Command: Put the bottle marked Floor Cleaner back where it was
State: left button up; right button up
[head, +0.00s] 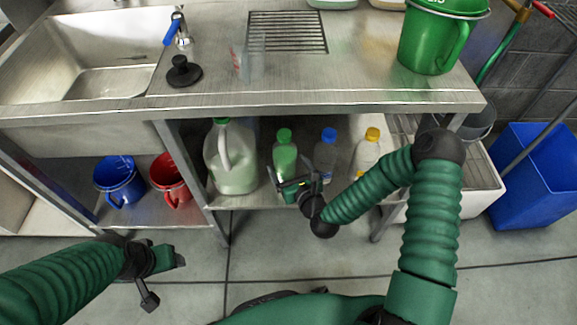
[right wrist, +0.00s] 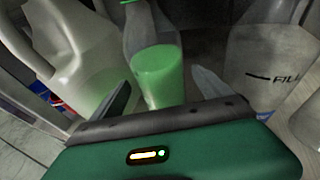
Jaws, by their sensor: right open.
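No label reading Floor Cleaner can be made out. Under the sink counter, on the lower shelf, stand a large jug (head: 231,160) with a green cap, a green-capped bottle (head: 285,150) of green liquid, a blue-capped bottle (head: 326,150) and a yellow-capped bottle (head: 367,152). My right gripper (head: 292,185) is open at the shelf front, before the green-capped bottle. In the right wrist view this bottle (right wrist: 157,70) appears upright between the two open fingers (right wrist: 163,95); I cannot tell whether they touch it. My left gripper (head: 163,275) is open and empty at the lower left.
The jug (right wrist: 75,45) is close on the left in the right wrist view, and a bottle with partly readable "FILL" lettering (right wrist: 270,60) is on the right. Blue (head: 120,182) and red (head: 170,180) buckets stand left of a table leg. A green bucket (head: 430,40) stands on the counter (head: 350,75).

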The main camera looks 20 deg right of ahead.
jog(key=s+d+r+n+g+p, duration=0.15)
jog(key=s+n+g+p, duration=0.5)
jog(key=s+n, duration=1.15)
jog(key=s+r+n+g, duration=0.2)
jog(key=r+n, duration=0.3)
jog(key=n, duration=0.3)
jog(key=s+r+n+g+h+b, duration=0.1)
jog(key=s+r+n+g, duration=0.1)
jog(key=r+n, duration=0.4)
jog(key=n+g, duration=0.1)
jog(key=n, duration=0.2)
jog(key=shift+d+g, duration=0.3)
jog(key=shift+g, duration=0.05)
jog(key=w+p+v, duration=0.3)
jog(key=p+v, duration=1.1)
jog(key=w+r+p+v, duration=0.1)
jog(key=w+p+v, duration=0.2)
jog(key=p+v, duration=1.1)
jog(key=shift+r+p, duration=0.35)
jog(key=shift+r, duration=0.05)
